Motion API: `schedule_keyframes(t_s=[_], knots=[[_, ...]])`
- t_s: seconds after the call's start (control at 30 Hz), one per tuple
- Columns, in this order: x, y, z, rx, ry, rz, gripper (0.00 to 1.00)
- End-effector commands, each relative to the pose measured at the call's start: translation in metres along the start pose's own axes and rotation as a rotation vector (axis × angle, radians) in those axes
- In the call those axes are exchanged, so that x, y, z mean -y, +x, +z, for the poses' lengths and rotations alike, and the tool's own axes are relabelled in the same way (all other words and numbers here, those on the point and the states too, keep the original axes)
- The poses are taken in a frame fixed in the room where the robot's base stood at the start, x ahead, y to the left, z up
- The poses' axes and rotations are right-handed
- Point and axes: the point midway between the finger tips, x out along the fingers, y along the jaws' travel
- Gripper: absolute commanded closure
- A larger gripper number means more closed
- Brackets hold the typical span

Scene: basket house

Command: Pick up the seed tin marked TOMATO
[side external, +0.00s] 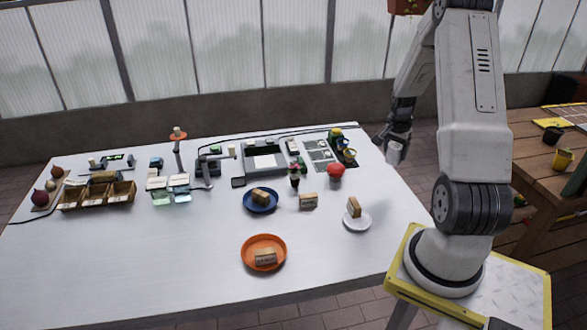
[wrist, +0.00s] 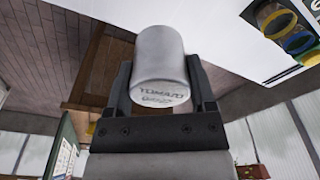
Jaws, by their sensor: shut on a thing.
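The seed tin (wrist: 160,50) is a pale grey cylinder. Its slightly blurred lettering reads as TOMATO in the wrist view. My gripper (wrist: 158,75) is shut on it, with one dark finger on each side of the tin. In the side external view, my gripper (side external: 399,133) hangs beside the table's far right corner. The tin shows there as a small pale shape (side external: 393,154) under the fingers, apart from the tabletop and just outside its right edge in the picture.
The white table (side external: 200,240) bears an orange dish (side external: 248,244), a blue dish (side external: 251,205), a white saucer (side external: 351,224), a red round thing (side external: 336,170) and a wooden tray (side external: 68,204). A rack with coloured rings (side external: 349,154) stands near my gripper. A wooden table (side external: 540,150) stands at right.

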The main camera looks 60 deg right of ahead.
Motion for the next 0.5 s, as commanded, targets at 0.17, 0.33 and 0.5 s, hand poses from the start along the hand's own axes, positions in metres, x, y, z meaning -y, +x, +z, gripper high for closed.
schedule_keyframes(t_s=[0.17, 0.33, 0.5], knots=[[-0.012, -0.009, 0.01, -0.001, 0.0, -0.001, 0.88], [-0.018, -0.013, 0.015, 0.0, -0.001, 0.0, 0.88], [-0.02, -0.014, 0.016, -0.001, 0.0, -0.001, 0.88]])
